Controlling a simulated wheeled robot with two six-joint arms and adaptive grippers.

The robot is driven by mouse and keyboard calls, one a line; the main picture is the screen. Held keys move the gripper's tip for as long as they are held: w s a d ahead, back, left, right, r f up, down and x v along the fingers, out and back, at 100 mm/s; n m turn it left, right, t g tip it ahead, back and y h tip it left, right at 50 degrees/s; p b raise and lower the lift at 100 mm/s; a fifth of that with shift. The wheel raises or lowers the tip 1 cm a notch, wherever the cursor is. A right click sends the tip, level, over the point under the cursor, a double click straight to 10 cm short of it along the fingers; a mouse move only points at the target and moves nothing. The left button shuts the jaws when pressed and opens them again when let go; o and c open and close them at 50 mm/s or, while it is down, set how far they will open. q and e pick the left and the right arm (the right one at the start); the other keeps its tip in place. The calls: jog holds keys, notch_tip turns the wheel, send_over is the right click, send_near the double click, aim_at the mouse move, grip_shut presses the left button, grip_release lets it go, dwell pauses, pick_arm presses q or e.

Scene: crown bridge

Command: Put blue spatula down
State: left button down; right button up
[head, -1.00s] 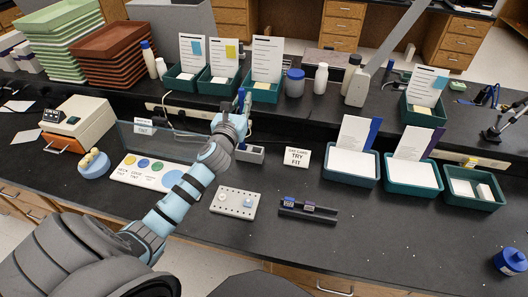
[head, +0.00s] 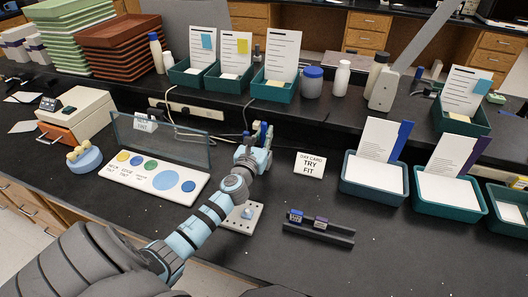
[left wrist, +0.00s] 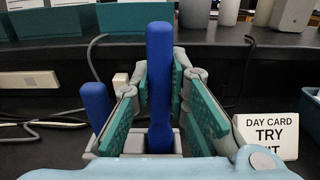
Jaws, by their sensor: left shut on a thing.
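The blue spatula (left wrist: 159,85) stands upright in the left wrist view, between the green-padded fingers of my left gripper (left wrist: 160,95). In the head view my left gripper (head: 256,142) is shut on it at the grey holder. The holder (left wrist: 176,143) shows below and behind the fingers. The spatula's lower end reaches its opening; whether it rests on the bottom is hidden. A second blue handle (left wrist: 95,108) leans to the left of the gripper. My right gripper is out of view.
A "Day card try fit" sign (head: 310,165) stands right of the gripper. A black rail with small blocks (head: 318,232) and a white pegboard (head: 240,222) lie in front. A clear panel (head: 165,137) stands left. Green trays (head: 375,180) stand at right.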

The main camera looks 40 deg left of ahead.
pick_arm(q)
notch_tip(320, 180, down, 3)
jog(key=shift+s+r+b, duration=0.1)
jog(key=shift+b, duration=0.6)
jog(key=shift+s, duration=0.1)
jog(key=shift+r, duration=0.2)
jog(key=shift+f, duration=0.15)
jog(key=c, duration=2)
grip_release()
jog(key=shift+f, duration=0.1)
jog(key=o, duration=0.4)
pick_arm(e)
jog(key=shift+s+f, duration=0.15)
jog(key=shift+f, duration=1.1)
pick_arm(q)
jog(key=shift+o, duration=0.2)
